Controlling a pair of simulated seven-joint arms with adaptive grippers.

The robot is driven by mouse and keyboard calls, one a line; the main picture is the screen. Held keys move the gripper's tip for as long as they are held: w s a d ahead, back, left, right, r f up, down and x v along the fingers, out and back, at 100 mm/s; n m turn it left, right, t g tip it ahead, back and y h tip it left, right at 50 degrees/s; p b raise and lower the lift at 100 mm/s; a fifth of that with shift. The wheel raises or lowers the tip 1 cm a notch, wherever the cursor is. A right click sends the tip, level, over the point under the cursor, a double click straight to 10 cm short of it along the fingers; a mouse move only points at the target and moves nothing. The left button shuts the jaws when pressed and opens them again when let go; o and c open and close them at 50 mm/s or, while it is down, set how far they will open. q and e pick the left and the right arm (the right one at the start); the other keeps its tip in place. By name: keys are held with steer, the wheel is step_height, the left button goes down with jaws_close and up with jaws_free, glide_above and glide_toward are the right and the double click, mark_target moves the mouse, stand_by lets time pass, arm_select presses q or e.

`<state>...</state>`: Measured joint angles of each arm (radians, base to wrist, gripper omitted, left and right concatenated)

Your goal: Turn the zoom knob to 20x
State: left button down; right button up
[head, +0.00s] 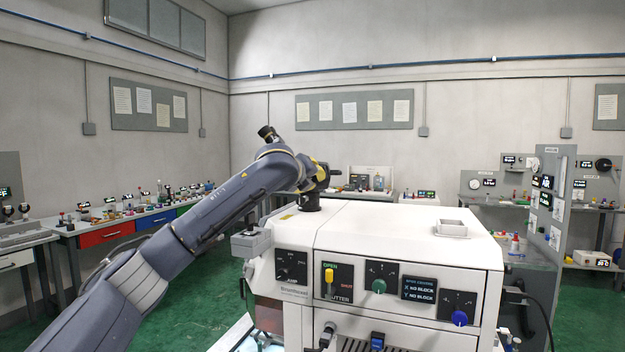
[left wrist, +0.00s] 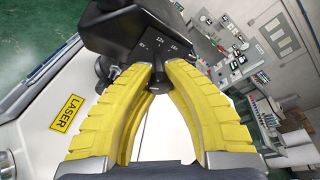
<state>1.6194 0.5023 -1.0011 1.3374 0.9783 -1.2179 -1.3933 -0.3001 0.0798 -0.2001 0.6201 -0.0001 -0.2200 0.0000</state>
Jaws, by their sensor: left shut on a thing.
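In the left wrist view, a dark zoom scale panel (left wrist: 164,46) carries the marks 8x, 12x and 20x. The yellow fingers of my left gripper (left wrist: 161,73) reach up to just below these marks and are shut on the dark zoom knob there. The knob is mostly hidden between the fingertips, and I cannot read which mark it points at. In the head view my left gripper (head: 318,178) is at the black microscope head (head: 310,203) on top of the white laser machine (head: 375,235). The knob is not visible there. My right gripper is not in view.
The machine's front has a yellow shutter lever (head: 329,278), a green knob (head: 379,286), a blue knob (head: 459,318) and a block display (head: 419,290). A small square tray (head: 452,228) sits on its top right. A yellow LASER label (left wrist: 68,113) is beside the fingers.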

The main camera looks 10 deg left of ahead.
arm_select(q)
steer(key=shift+d+f, duration=0.4)
steer(key=shift+f, duration=0.15)
steer(key=c, duration=1.5)
jaws_free()
steer(key=shift+r, duration=0.15)
steer(key=o, duration=0.3)
steer(key=shift+a+r, duration=0.2)
steer(key=shift+s, duration=0.1)
steer(key=v, duration=1.2)
